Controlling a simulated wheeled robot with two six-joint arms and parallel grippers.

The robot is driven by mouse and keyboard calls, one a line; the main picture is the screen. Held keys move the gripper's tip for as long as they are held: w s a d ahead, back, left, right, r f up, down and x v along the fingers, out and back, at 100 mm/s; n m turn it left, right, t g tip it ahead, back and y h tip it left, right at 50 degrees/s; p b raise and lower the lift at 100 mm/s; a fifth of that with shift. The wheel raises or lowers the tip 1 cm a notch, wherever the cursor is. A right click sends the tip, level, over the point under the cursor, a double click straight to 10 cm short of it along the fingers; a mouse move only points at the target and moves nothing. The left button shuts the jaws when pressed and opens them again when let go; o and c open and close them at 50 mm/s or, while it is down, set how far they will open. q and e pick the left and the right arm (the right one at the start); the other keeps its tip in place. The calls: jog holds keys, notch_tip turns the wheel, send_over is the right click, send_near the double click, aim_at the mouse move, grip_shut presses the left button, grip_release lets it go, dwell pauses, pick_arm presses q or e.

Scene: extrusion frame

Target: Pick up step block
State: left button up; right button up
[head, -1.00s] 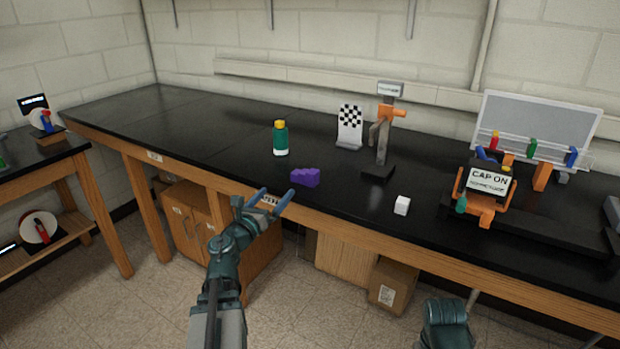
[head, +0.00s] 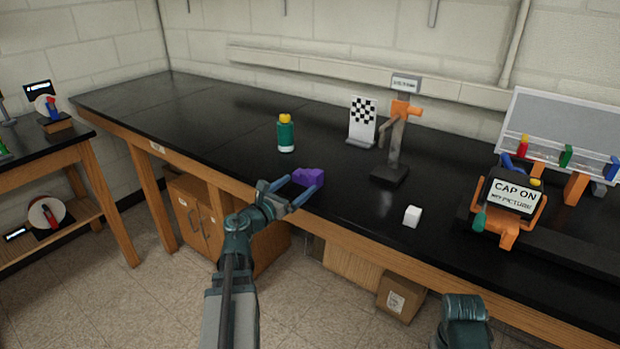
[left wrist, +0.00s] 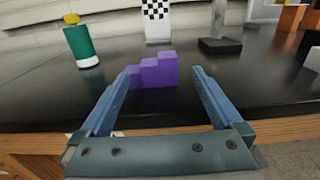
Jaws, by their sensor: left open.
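The step block is the purple stepped piece (head: 308,177) on the black bench near its front edge. It also shows in the left wrist view (left wrist: 152,72), ahead of and between the fingers, its steps rising to the right. My left gripper (head: 291,193) is open at the bench's front edge, with its fingertips on either side of the near part of the block. The fingers (left wrist: 163,84) do not visibly grip it. My right arm's end shows low at the right in the head view; its jaws are not visible.
A green bottle with a yellow cap (head: 285,134) stands behind the block. The wooden front edge of the black bench (head: 250,115) runs under my gripper.

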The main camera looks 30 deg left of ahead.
aim_at(309, 176)
pick_arm(q)
jog(key=w, duration=0.6)
jog(key=shift+d, duration=0.2)
jog(key=shift+w+d+r, duration=0.1)
jog(key=shift+w+r, duration=0.05)
jog(key=shift+w, duration=2.5)
jog(key=c, duration=1.4)
pick_arm(e)
jog(key=shift+r, duration=0.15)
